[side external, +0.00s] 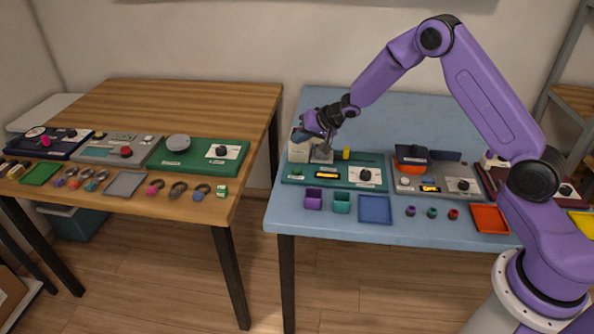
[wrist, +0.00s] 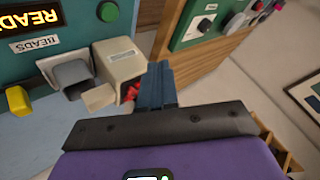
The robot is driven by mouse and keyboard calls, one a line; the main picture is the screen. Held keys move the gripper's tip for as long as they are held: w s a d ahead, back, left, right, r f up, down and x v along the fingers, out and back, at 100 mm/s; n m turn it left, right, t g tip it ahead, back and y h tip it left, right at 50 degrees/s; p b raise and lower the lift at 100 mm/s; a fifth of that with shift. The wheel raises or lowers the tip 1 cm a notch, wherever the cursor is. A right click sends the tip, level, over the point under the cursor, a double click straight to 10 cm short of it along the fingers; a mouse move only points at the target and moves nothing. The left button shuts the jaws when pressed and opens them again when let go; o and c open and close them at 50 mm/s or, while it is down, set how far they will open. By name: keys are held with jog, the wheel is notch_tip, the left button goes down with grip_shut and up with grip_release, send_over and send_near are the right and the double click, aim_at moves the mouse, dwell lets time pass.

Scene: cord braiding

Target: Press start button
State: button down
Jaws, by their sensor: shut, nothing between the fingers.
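A small round green button (side external: 297,174) sits near the panel's front left. A dark round button-like part (wrist: 107,11) shows at the top of the wrist view, apart from the fingers; its label cannot be read. The display (wrist: 28,20) there shows orange letters, partly cut off.
The beige box (wrist: 122,68), with red pieces at its opening, stands close beside the fingers. A grey part (wrist: 72,76) and yellow part (wrist: 18,101) stand nearby.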

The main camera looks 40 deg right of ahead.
aim_at(300, 171)
jog(key=shift+f, duration=4)
jog(key=shift+f, duration=0.1)
jog(key=shift+f, duration=0.35)
jog(key=shift+f, duration=0.4)
jog(key=shift+r, duration=0.8)
jog(key=shift+r, duration=0.1)
jog(key=shift+r, duration=2.45)
